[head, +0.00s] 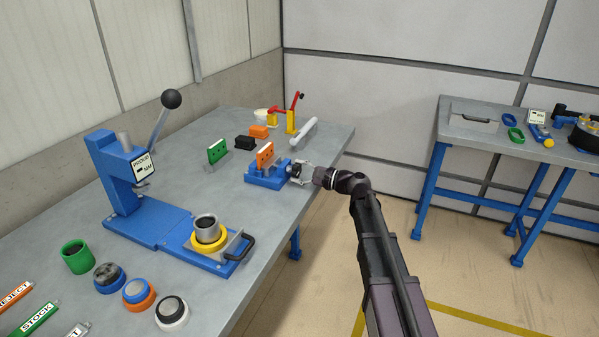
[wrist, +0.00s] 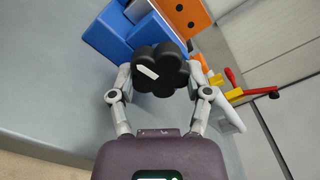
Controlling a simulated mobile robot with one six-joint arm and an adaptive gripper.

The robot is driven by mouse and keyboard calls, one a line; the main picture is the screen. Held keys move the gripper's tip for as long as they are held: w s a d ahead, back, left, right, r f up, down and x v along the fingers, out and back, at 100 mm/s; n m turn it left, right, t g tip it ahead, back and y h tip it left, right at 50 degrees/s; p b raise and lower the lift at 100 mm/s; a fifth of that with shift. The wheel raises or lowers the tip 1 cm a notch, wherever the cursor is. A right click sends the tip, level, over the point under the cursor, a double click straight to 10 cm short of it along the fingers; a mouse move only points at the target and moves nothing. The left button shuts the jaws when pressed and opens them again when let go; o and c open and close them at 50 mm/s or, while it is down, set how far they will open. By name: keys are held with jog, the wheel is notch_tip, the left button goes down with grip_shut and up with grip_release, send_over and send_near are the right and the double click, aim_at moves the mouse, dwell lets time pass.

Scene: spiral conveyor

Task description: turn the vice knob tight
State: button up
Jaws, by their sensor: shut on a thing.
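The blue vice (head: 265,181) stands near the right edge of the workbench, with an orange plate with dark holes (head: 265,156) upright in it. In the wrist view the vice's blue body (wrist: 110,35) and the orange plate (wrist: 183,14) show behind the knob. The black lobed vice knob (wrist: 158,70) has a white mark pointing to the upper left. My gripper (wrist: 158,76) is shut on the knob, one finger at each side. In the head view my gripper (head: 299,173) reaches the knob from the right and partly hides it.
A blue press (head: 125,175) with a lever stands left on the bench. A green plate (head: 217,151), a black block (head: 244,142) and a red-and-yellow clamp (head: 291,118) are near the vice. A second table (head: 480,136) stands right.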

jog(key=shift+a, duration=0.1)
jog(key=o, duration=1.2)
jog(key=shift+c, duration=0.2)
jog(key=v, duration=1.2)
